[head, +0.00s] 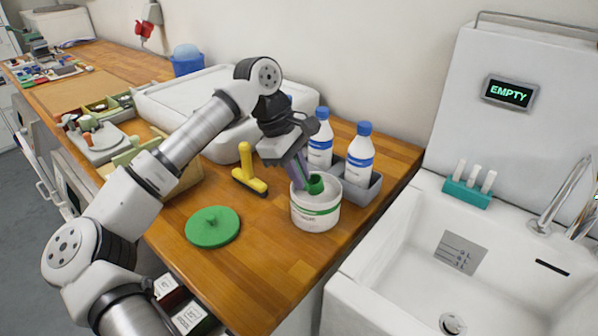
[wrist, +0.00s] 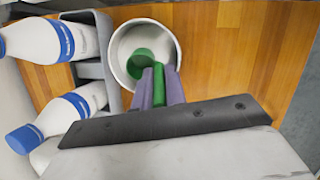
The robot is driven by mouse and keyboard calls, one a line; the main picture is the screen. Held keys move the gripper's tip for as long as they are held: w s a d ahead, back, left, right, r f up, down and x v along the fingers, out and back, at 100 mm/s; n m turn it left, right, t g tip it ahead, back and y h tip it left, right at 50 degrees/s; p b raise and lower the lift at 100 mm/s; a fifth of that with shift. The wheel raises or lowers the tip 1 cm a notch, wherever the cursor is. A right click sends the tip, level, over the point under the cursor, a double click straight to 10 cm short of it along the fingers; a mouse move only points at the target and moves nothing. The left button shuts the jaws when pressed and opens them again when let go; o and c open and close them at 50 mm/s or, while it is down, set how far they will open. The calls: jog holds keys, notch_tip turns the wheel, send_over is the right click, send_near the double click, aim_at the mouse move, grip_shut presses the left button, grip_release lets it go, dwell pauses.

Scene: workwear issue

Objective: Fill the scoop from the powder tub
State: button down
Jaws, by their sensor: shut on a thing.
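The powder tub (head: 316,213) is a white round tub with a green band, standing open on the wooden counter; in the wrist view its rim (wrist: 172,40) is seen from above. The green scoop (wrist: 140,62) has its cup inside the tub's mouth; it also shows in the head view (head: 315,184). My gripper (wrist: 159,88) is shut on the scoop's green handle, with purple-grey fingers on both sides of it, just over the tub. The tub's inside looks pale; I cannot tell the powder level or whether the scoop holds any. The green lid (head: 212,227) lies on the counter left of the tub.
Two white bottles with blue caps (head: 359,155) stand in a grey caddy (head: 376,188) close behind the tub. A yellow-handled brush (head: 248,172) stands left of it. A white sink (head: 430,270) is at the right, below a panel reading EMPTY (head: 508,92). Bare counter lies in front.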

jog(key=shift+f+b, duration=0.55)
jog(key=shift+b, duration=0.05)
dwell(1.7)
jog(key=shift+r+p, duration=2)
jog(key=shift+r, duration=1.55)
